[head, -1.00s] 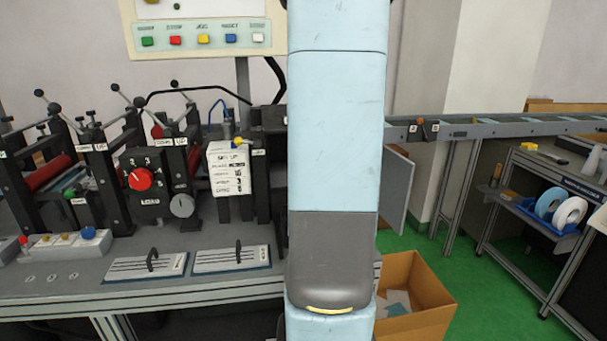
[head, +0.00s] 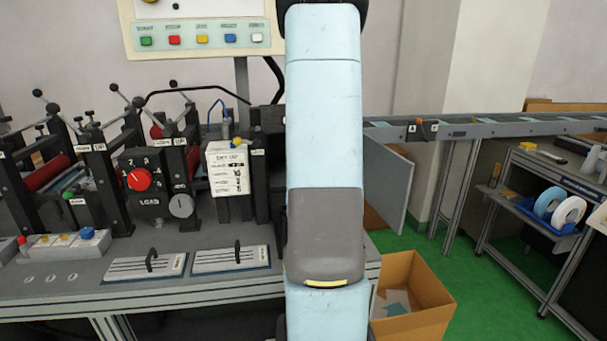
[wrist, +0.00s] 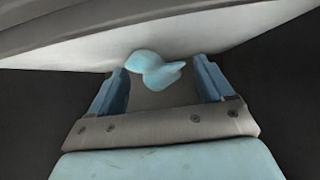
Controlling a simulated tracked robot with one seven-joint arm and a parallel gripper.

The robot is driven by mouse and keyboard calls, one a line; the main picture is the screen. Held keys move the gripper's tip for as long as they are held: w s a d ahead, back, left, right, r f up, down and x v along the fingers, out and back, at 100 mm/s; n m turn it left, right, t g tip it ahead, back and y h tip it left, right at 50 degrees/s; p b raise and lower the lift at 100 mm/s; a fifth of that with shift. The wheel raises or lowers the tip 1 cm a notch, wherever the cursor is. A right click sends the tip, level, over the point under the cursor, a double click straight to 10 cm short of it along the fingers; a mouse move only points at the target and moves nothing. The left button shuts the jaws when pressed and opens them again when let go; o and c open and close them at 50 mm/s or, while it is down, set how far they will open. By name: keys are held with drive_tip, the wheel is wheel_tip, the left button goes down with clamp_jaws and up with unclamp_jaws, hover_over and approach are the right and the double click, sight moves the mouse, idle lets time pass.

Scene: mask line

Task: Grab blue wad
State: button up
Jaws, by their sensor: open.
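The blue wad (wrist: 152,70) is a light blue, crumpled lump at the upper middle of the wrist view. It lies against a pale surface (wrist: 235,30), between the two blue fingers of my gripper as seen from the wrist. My gripper (wrist: 162,66) is open, with one finger to the left of the wad and one to the right. Gaps show between the wad and both fingers. I cannot tell exactly how deep the wad sits between them. Neither the wad nor my gripper can be made out in the head view, where my arm blocks the middle.
A bench with rollers and knobs (head: 140,180) stands at left, below a button panel (head: 200,30). A cardboard box (head: 425,305) with paper scraps sits on the green floor right of my arm. A conveyor (head: 480,128) and a side table (head: 570,175) stand further right.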

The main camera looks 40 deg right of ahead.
drive_tip(key=c, duration=1)
drive_tip(key=shift+c, duration=0.2)
